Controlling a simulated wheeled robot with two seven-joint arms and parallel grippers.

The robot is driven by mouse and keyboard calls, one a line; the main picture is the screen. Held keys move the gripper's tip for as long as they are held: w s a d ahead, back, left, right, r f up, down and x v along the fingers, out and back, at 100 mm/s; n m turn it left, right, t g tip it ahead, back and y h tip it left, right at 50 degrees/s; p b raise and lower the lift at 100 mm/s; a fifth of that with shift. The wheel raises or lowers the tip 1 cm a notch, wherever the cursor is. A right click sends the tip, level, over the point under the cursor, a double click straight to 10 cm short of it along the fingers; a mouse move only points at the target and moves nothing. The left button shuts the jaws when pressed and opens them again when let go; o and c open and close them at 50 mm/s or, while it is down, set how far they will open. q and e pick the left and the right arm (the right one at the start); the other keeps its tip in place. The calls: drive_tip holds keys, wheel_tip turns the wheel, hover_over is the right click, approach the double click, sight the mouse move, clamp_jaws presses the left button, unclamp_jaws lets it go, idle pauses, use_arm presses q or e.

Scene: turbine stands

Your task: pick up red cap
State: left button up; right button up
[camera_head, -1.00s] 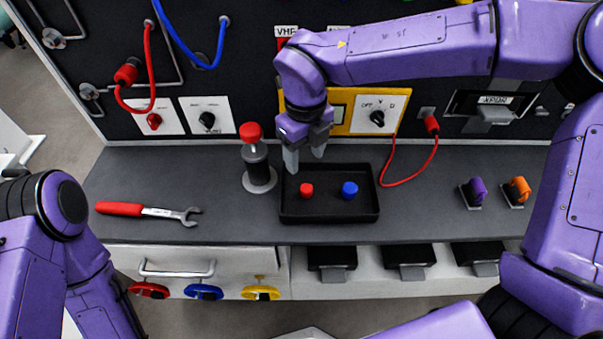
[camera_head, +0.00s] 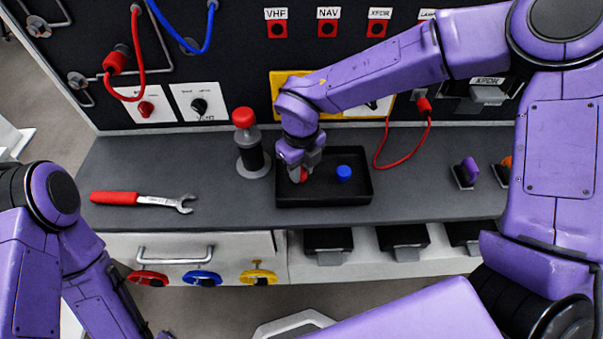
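The red cap (camera_head: 304,175) is in the black tray (camera_head: 340,200) on the grey bench, mostly hidden by my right gripper. My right gripper (camera_head: 301,172) points down into the left part of the tray, with its fingers at the cap. Whether the fingers are closed on it cannot be made out. A blue cap (camera_head: 344,173) stands in the tray to the right, apart from the gripper. My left arm shows at the lower left, but its gripper is out of view.
A dark cylinder with a red top (camera_head: 247,140) stands just left of the tray. A red-handled wrench (camera_head: 142,199) lies farther left. A red cable (camera_head: 408,158) hangs on the right. Purple (camera_head: 467,173) and orange pieces stand at the right.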

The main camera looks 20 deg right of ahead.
clamp_jaws()
drive_tip(key=shift+r, duration=0.15)
drive_tip(key=shift+r, duration=0.35)
drive_tip(key=s+a+r+b, duration=0.2)
drive_tip(key=s+a+r, duration=0.7)
drive_tip(key=r, duration=0.3)
drive_tip(key=shift+a, duration=0.9)
